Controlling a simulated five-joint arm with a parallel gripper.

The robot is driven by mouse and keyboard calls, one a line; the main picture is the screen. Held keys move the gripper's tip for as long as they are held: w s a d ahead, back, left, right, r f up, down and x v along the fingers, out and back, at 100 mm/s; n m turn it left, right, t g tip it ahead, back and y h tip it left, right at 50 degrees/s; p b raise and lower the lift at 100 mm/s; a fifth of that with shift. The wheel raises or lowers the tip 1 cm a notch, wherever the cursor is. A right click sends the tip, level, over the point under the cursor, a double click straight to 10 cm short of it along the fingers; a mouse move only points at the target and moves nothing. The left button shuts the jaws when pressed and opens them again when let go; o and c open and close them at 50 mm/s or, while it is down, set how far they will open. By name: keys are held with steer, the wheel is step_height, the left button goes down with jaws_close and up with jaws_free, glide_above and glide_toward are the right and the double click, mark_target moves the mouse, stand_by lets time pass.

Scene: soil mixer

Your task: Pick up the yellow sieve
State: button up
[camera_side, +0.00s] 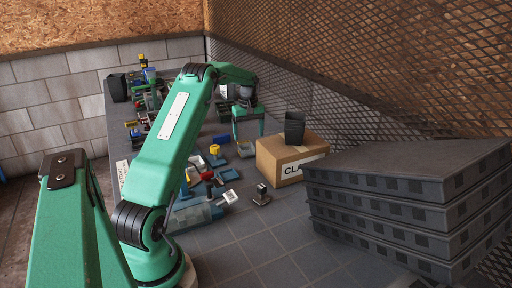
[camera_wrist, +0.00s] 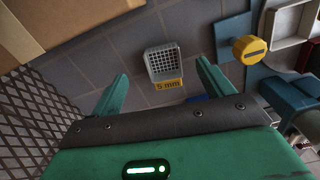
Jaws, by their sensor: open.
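The sieve is a small pale grey square mesh frame (camera_wrist: 162,60) with a yellow "5 mm" label (camera_wrist: 168,85) on one edge. It lies on the grey tiled surface in the wrist view, ahead of and between my fingertips. My gripper (camera_wrist: 162,70) is open, with one green finger on each side and nothing held. In the side view my gripper (camera_side: 248,136) points down above the table, left of the cardboard box. A small grey piece just below it there may be the sieve, but it is too small to be sure.
A yellow round cap (camera_wrist: 250,49) and a white tray (camera_wrist: 288,22) lie right of the sieve. The cardboard box (camera_side: 274,158) bears a dark pot (camera_side: 294,128). Stacked dark slabs (camera_side: 400,200) stand at the right. A mesh fence (camera_side: 370,70) runs along the right side.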

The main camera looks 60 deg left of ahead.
mark_target(248, 155)
steer(key=shift+f, duration=1.7)
steer(key=shift+f, duration=0.1)
steer(key=shift+s+f, duration=0.1)
steer(key=shift+f, duration=2.4)
steer(key=shift+c, duration=0.2)
steer(key=c, duration=1)
